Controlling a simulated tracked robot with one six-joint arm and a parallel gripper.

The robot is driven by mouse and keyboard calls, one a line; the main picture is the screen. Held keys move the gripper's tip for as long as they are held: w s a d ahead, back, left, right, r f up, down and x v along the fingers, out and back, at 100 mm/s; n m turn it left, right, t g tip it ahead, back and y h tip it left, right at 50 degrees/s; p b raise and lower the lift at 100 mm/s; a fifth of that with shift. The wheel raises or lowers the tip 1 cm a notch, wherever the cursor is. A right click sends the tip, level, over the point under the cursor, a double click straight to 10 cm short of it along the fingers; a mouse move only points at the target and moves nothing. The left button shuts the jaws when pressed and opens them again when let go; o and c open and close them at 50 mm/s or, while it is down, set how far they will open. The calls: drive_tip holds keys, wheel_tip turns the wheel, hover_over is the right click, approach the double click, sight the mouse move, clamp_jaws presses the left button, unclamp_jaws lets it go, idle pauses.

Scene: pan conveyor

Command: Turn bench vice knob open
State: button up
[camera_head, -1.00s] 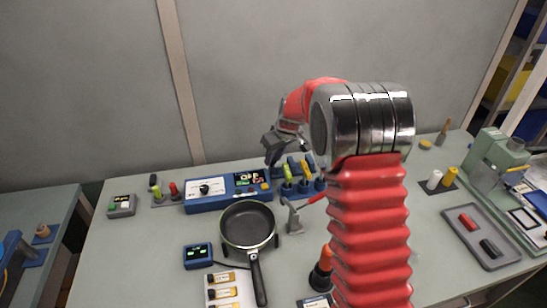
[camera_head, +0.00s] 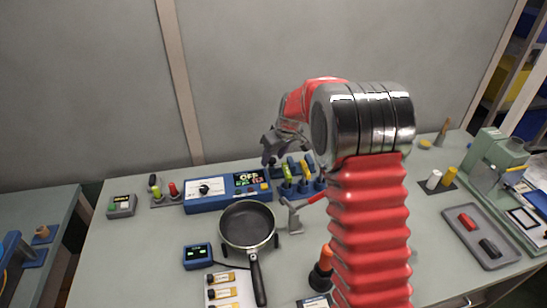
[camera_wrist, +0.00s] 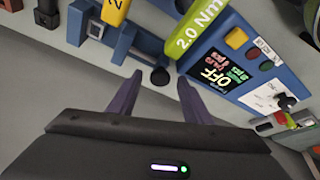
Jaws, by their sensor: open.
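My gripper (camera_wrist: 160,88) is open, with one finger on each side of the knob in that view. Whether either finger touches the knob cannot be told. In the head view, my gripper (camera_head: 269,160) hangs above the back of the bench, near the blue fixtures. The vice knob cannot be made out there.
A blue control box (camera_head: 222,203) with a display reading OFF stands left of my gripper. Yellow-green and yellow handles (camera_head: 286,171) stand upright close by. A black pan (camera_head: 246,228) lies in front. A grey tray (camera_head: 480,231) lies at right.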

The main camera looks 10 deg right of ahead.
drive_tip(key=v, duration=1.3)
drive_tip(key=shift+s+r, duration=0.15)
drive_tip(key=shift+s, duration=0.05)
drive_tip(key=shift+m+g, duration=0.4)
drive_tip(key=shift+m, duration=0.5)
drive_tip(key=s+f, duration=0.2)
drive_tip(key=f, duration=0.1)
drive_tip(key=shift+s+d, duration=0.2)
drive_tip(key=shift+s, duration=0.2)
drive_tip(key=shift+m+h, duration=0.3)
drive_tip(key=shift+m, duration=0.3)
drive_tip(key=s, duration=0.5)
drive_tip(key=shift+s+a+f, duration=0.1)
drive_tip(key=shift+s+a, duration=0.05)
drive_tip(key=s+a+r+t, duration=0.1)
drive_tip(key=s+r, duration=0.3)
drive_tip(key=s, duration=1)
drive_tip(key=s+a+r+m+t+h, duration=0.1)
drive_tip(key=s+a+r, duration=0.1)
drive_tip(key=s, duration=1.3)
drive_tip(key=shift+a+r+m, duration=0.25)
drive_tip(key=shift+r+m, duration=0.05)
drive_tip(key=shift+r, duration=0.55)
